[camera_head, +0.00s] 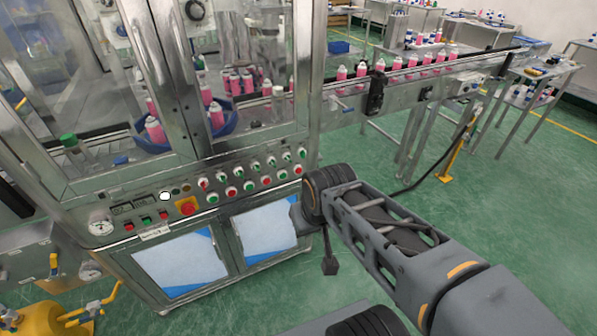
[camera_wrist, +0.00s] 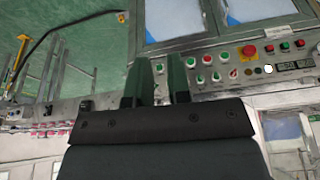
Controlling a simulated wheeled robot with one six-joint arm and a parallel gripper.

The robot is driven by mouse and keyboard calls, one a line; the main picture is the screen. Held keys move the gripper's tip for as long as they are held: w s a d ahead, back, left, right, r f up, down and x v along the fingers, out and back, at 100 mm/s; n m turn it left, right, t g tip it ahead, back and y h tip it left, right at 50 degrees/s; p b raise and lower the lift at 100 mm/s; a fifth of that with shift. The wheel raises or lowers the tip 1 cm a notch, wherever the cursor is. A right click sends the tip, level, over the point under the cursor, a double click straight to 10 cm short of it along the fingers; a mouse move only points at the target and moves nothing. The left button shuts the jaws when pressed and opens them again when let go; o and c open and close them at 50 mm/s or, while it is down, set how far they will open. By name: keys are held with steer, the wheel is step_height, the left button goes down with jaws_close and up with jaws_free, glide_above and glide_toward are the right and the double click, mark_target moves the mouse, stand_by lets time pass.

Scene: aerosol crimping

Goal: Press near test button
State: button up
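The lower row holds a red button (camera_head: 231,190) and a green button (camera_head: 212,198); the panel also shows in the wrist view (camera_wrist: 235,70), upside down. A bright white round button or lamp (camera_head: 164,196) sits farther left, also seen in the wrist view (camera_wrist: 268,69). I cannot read which button is the test button. My gripper (camera_wrist: 160,77) is open and empty, its two dark green fingers apart near the panel's right end. Contact is not visible.
A red emergency stop (camera_head: 187,207) on a yellow plate sits left of the button rows. A gauge (camera_head: 100,222) is at the panel's far left. A conveyor (camera_head: 410,72) with pink cans runs off to the right. Green floor (camera_head: 480,220) is clear beside my arm.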

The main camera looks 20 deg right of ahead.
jaws_close()
stand_by(1.4)
